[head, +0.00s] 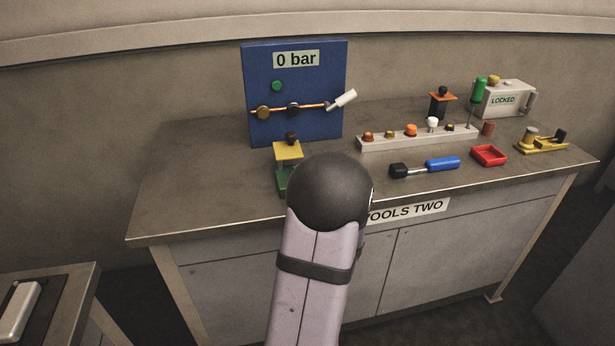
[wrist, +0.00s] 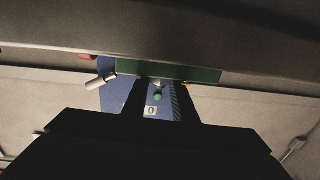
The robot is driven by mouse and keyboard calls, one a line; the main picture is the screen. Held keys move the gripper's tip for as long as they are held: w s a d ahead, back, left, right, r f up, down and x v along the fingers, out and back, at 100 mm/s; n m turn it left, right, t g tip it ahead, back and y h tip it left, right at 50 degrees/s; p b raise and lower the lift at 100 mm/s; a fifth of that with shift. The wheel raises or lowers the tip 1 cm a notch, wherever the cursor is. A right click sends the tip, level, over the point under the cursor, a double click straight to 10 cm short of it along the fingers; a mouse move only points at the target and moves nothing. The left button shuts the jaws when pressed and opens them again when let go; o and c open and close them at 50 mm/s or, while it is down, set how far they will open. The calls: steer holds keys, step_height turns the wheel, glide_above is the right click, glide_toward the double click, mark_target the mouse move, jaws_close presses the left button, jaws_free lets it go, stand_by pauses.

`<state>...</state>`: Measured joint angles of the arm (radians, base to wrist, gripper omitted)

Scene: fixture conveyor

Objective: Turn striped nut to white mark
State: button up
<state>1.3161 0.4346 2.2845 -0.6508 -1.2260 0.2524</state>
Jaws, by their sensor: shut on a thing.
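On the blue panel (head: 325,127), a copper-coloured pipe carries a brass nut (head: 263,112) and a black fitting (head: 293,109); stripes and a white mark are too small to make out. A white lever (head: 342,99) tilts up at the pipe's right end. My gripper (wrist: 160,82) shows as two dark fingers in the wrist view, with the panel behind them, upside down. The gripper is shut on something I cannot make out. A green bar (wrist: 205,75) lies across the view at the fingertips; whether it is held is unclear. My arm hides the gripper in the head view.
A fixture with a yellow plate (head: 288,151) and green base stands before the panel, close to my arm. A grey rail (head: 375,143) with several knobs, a blue-handled tool (head: 442,164), a red tray (head: 488,150) and a "LOCKED" box (head: 510,103) occupy the right. The bench's left is clear.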

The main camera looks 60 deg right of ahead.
steer(key=shift+w+a+r+m+g+h, duration=0.1)
steer(key=shift+r+m+g+h, duration=0.05)
steer(key=shift+m+g+h, duration=0.3)
steer(key=o, duration=1)
steer(key=shift+o, duration=0.2)
steer(key=shift+s+a, duration=0.2)
steer(key=shift+s, duration=0.05)
steer(key=shift+b+v, duration=1.15)
steer(key=shift+v, duration=2.15)
